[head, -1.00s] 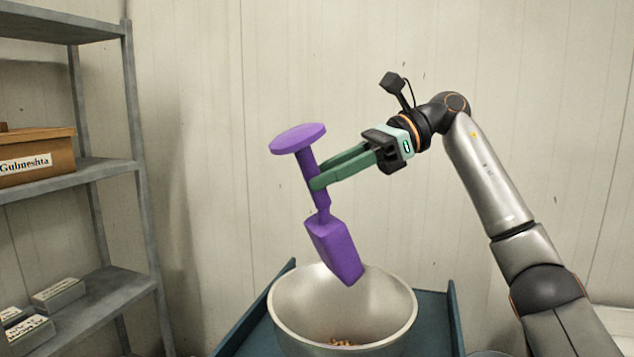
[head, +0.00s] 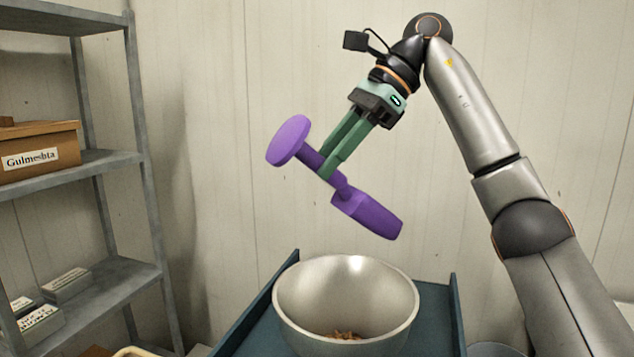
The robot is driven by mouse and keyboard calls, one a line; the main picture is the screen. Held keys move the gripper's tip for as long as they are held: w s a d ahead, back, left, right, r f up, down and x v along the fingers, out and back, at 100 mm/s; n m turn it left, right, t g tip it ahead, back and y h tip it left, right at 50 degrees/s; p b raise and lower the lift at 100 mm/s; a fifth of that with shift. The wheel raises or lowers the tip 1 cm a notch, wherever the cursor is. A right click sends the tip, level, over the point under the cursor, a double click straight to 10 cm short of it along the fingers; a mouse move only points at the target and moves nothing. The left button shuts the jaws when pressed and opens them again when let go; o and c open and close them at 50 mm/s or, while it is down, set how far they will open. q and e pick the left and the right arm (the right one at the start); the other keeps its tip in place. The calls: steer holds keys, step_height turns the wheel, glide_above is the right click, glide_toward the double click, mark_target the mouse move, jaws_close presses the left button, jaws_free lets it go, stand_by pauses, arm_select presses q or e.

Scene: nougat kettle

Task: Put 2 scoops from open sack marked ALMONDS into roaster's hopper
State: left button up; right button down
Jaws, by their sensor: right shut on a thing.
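A purple scoop (head: 367,213) is in the head view, above a metal bowl. My right gripper (head: 328,166) is shut on its handle, between the round end disc and the scoop's box-shaped head. The scoop is tilted, with its head down to the right; whether anything is inside it cannot be seen. The wide silver bowl (head: 295,303), which looks like the hopper, has a few brown pieces (head: 345,335) at its bottom. The scoop is clear of the bowl's rim. The sack marked ALMONDS and my left gripper are not in view.
The bowl stands within a blue-green frame (head: 268,312). A grey shelf rack (head: 122,160) on the left holds a brown box labelled Gulmeshta (head: 45,152) and small labelled boxes (head: 66,284). A pale wall is behind. The air above the bowl is free apart from the scoop.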

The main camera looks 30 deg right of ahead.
steer(key=shift+r+n+g+h, duration=0.1)
steer(key=shift+r+h, duration=0.25)
steer(key=shift+h, duration=0.5)
steer(key=shift+r+n+g+h, duration=0.1)
steer(key=shift+r+h, duration=0.2)
steer(key=shift+h, duration=0.6)
steer(key=shift+r+n+g+h, duration=0.1)
steer(key=shift+r+h, duration=0.25)
steer(key=shift+h, duration=0.5)
steer(key=shift+r+h, duration=0.25)
steer(key=shift+h, duration=0.4)
steer(key=shift+r+h, duration=0.2)
steer(key=shift+h, duration=0.45)
